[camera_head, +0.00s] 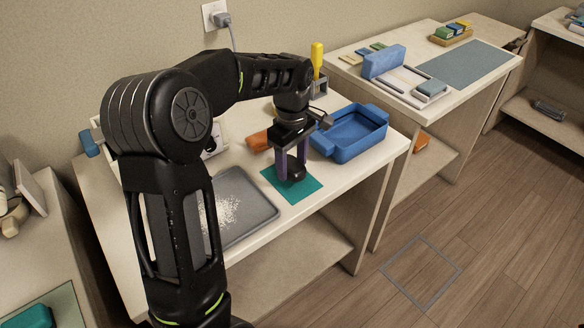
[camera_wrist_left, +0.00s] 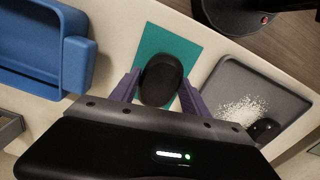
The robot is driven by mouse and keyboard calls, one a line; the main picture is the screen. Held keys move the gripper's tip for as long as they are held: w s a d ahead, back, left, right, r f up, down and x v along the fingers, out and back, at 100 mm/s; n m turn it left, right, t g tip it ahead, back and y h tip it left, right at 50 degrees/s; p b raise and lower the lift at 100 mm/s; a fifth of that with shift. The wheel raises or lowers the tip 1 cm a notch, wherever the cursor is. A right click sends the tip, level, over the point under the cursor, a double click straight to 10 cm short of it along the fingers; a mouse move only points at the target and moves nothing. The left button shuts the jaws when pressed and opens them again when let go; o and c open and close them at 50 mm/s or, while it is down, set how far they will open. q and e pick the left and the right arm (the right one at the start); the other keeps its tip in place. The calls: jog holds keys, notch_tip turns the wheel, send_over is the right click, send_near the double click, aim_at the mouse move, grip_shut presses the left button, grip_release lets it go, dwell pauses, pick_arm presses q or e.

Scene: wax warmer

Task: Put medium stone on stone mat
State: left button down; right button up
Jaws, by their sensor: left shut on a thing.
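A dark, rounded stone (camera_head: 295,173) is between the purple fingers of my left gripper (camera_head: 290,174), which is shut on it. The teal stone mat (camera_head: 309,191) lies flat on the table directly under the stone. The left wrist view also shows the black stone (camera_wrist_left: 160,79) between both fingers, with the teal mat (camera_wrist_left: 184,49) behind it. The stone is low over the mat; I cannot tell if it touches. My right gripper is not in view.
A grey tray (camera_head: 259,207) with white grains lies left of the mat; the wrist view shows a dark object (camera_wrist_left: 264,130) in it. A blue bin (camera_head: 352,149) stands to the right. An orange object (camera_head: 258,141) lies behind the mat.

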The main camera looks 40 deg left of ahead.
aim_at(292, 164)
pick_arm(q)
jog(key=shift+f, duration=1.1)
jog(key=shift+f, duration=0.1)
jog(key=c, duration=0.6)
grip_release()
jog(key=shift+o, duration=0.2)
notch_tip(292, 164, up, 12)
